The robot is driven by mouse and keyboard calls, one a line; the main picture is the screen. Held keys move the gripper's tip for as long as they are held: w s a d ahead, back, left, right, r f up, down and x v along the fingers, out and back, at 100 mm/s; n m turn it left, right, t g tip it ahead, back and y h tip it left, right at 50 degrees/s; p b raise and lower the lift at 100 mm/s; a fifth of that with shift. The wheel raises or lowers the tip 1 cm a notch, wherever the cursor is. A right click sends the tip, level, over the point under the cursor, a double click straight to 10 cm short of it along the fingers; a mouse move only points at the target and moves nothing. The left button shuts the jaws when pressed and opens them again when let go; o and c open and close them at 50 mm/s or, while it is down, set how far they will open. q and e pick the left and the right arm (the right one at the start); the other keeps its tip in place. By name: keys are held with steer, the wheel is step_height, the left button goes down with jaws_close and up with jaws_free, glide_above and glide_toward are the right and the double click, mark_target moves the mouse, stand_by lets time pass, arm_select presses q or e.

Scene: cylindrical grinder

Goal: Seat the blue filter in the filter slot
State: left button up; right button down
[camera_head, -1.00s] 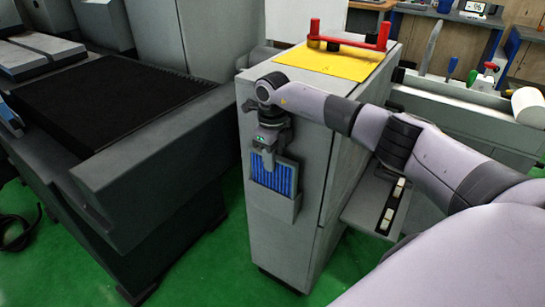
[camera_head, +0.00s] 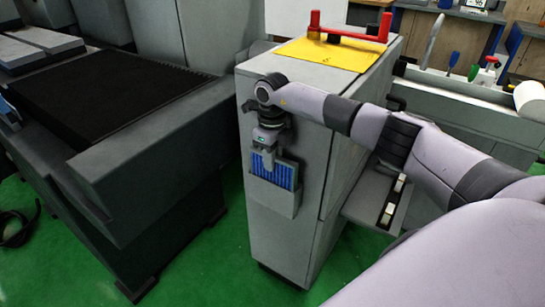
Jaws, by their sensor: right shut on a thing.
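The blue filter (camera_head: 285,175) has blue pleats in a grey frame. It stands upright in the filter slot (camera_head: 272,198), a grey open-topped pocket on the front of the grey cabinet. Its lower part is hidden behind the pocket wall and its upper part shows above the rim. I cannot tell whether it touches the bottom. My right gripper (camera_head: 268,162) points down in front of the filter, shut on its upper part, and hides some of the pleats.
The grey cabinet (camera_head: 285,235) carries a yellow sheet (camera_head: 330,57) and a red handle (camera_head: 348,36) on top. A dark machine bed (camera_head: 110,95) stands to the left, with green floor between. A side tray (camera_head: 372,195) juts from the cabinet's right.

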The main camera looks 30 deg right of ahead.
arm_select(q)
steer(key=shift+w+f, duration=0.1)
arm_select(e)
steer(key=shift+f, duration=0.35)
arm_select(q)
steer(key=shift+d+f+b, duration=0.15)
steer(key=shift+f+b, duration=0.45)
steer(key=shift+b, duration=0.35)
arm_select(e)
steer(key=shift+f, duration=1.15)
arm_select(q)
steer(key=shift+w+d+b, duration=0.1)
steer(key=shift+w+b, duration=0.05)
steer(key=shift+b, duration=0.25)
arm_select(e)
steer(key=shift+f, duration=0.6)
steer(key=c, duration=0.9)
jaws_free()
steer(key=shift+r, duration=0.1)
step_height(320, 180, up, 7)
steer(key=shift+r, duration=0.1)
arm_select(q)
steer(key=shift+f, duration=0.1)
